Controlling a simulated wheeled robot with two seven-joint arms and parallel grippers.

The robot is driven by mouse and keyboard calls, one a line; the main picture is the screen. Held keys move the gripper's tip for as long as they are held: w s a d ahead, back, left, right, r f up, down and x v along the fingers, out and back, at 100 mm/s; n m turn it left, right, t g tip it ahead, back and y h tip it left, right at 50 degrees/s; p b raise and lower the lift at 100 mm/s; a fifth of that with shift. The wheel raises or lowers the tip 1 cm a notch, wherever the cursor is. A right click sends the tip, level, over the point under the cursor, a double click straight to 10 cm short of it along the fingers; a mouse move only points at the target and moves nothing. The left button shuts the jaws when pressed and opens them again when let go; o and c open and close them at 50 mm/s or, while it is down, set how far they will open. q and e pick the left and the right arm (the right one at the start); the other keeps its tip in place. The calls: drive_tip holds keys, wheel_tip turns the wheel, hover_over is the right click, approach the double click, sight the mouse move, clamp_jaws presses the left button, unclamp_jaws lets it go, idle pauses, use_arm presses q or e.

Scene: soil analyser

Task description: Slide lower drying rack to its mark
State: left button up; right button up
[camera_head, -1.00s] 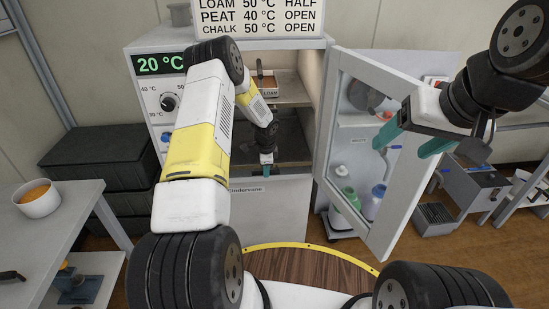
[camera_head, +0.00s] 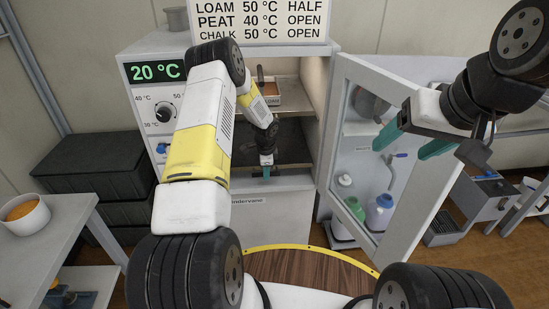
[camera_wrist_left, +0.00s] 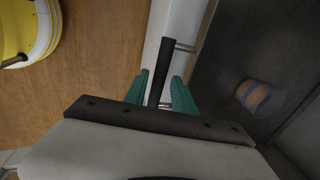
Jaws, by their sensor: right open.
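The open drying cabinet (camera_head: 222,182) stands ahead, with a dark lower rack (camera_head: 293,150) inside its lower bay. My left gripper (camera_head: 266,173) is at the front of this rack. In the left wrist view its teal fingers (camera_wrist_left: 160,90) are drawn in close on either side of a dark handle bar (camera_wrist_left: 164,60) at the rack's front. Slim gaps seem to show beside the bar, so I cannot tell whether they grip it. My right gripper (camera_head: 410,145) is open and empty in front of the cabinet door (camera_head: 405,205). No mark for the rack is distinguishable.
A side table (camera_head: 65,225) with an orange-filled bowl (camera_head: 25,214) is at left, near black crates (camera_head: 95,165).

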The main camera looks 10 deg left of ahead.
use_arm(q)
drive_tip(key=shift+o, duration=0.2)
wheel_tip(320, 180, up, 8)
drive_tip(key=s, duration=0.1)
drive_tip(key=shift+s+d+f, duration=0.2)
drive_tip(key=shift+s+d, duration=0.05)
drive_tip(key=shift+s, duration=0.05)
